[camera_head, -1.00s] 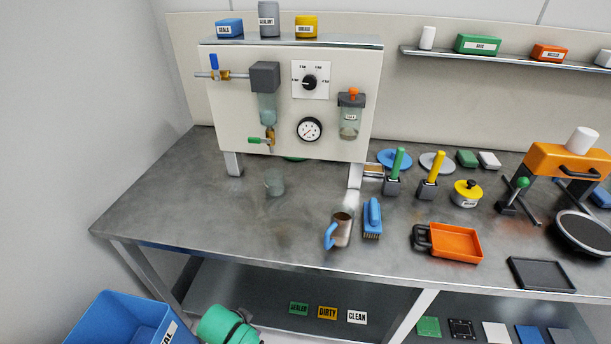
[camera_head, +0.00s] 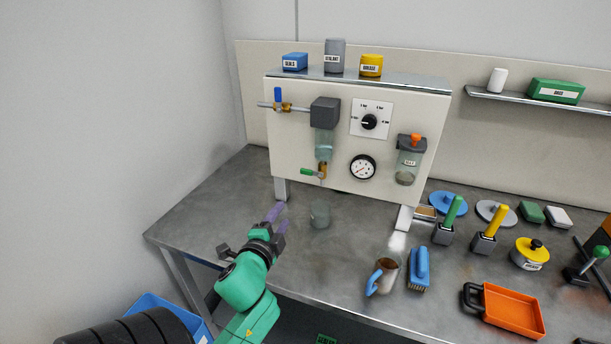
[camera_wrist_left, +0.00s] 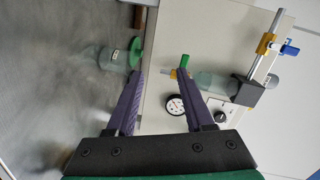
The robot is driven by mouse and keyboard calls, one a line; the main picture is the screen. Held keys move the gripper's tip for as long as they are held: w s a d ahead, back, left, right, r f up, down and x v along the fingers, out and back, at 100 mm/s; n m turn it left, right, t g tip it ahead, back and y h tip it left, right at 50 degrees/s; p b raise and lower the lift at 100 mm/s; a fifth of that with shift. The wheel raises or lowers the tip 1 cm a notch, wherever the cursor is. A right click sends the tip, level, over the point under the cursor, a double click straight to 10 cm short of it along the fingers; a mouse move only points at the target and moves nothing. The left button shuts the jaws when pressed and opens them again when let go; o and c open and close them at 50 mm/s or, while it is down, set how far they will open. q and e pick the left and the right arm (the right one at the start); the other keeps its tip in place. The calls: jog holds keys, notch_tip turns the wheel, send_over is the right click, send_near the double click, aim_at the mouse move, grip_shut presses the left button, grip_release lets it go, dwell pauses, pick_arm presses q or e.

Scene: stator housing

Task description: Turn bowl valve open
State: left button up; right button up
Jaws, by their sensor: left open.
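The bowl valve has a green lever (camera_head: 308,172) on a brass fitting (camera_head: 322,170), below the clear bowl (camera_head: 324,145) on the cream panel. The lever points to the left in the head view. In the left wrist view the green lever (camera_wrist_left: 185,61) and brass fitting (camera_wrist_left: 172,73) show near the tip of the right-hand finger. My left gripper (camera_head: 279,219) is open and empty, below and left of the valve and apart from it. Its two purple fingers (camera_wrist_left: 160,78) also show in the left wrist view. My right gripper is out of view.
A blue-handled supply valve (camera_head: 278,97) and a round gauge (camera_head: 363,167) are on the panel. A mug (camera_head: 384,276), a brush (camera_head: 419,270) and an orange tray (camera_head: 512,312) are to the right.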

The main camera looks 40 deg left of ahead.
aim_at(306, 173)
pick_arm(q)
jog(key=w+a+r+m+p, duration=0.1)
jog(key=w, duration=0.3)
jog(key=w+a+r+m+t+p, duration=0.1)
jog(key=w+a, duration=0.1)
jog(key=w, duration=0.3)
jog(key=w+a+r+m+t+h, duration=0.1)
jog(key=w+m, duration=0.1)
jog(key=w, duration=0.3)
jog(key=shift+w+a+r+p, duration=0.15)
jog(key=shift+w+a+p, duration=0.1)
jog(key=shift+p, duration=0.15)
grip_shut()
